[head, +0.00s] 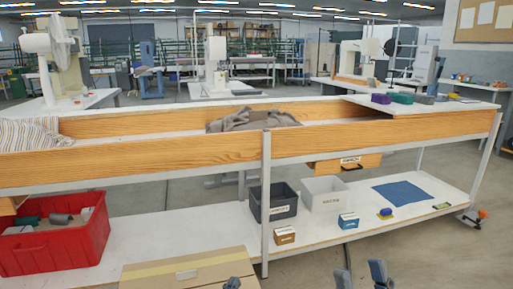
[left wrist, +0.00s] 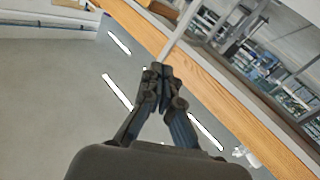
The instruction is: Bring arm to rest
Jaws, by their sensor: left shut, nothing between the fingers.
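My left gripper (head: 232,284) barely shows at the bottom edge of the head view, as a small dark tip in front of the cardboard box. In the left wrist view its dark fingers (left wrist: 158,70) are together and hold nothing. A wooden table edge runs diagonally behind them, with grey floor to the left. My right gripper (head: 361,276) shows at the bottom edge of the head view, right of the middle. Its two grey fingertips are apart with nothing visible between them. The rest of both arms is out of the head view.
A long wood-edged workbench (head: 130,148) with a white lower shelf (head: 190,232) spans the view. A red crate (head: 65,250) and a cardboard box (head: 185,268) are at front left. A dark bin (head: 275,205), a white bin (head: 324,196) and a blue mat (head: 401,193) are on the shelf.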

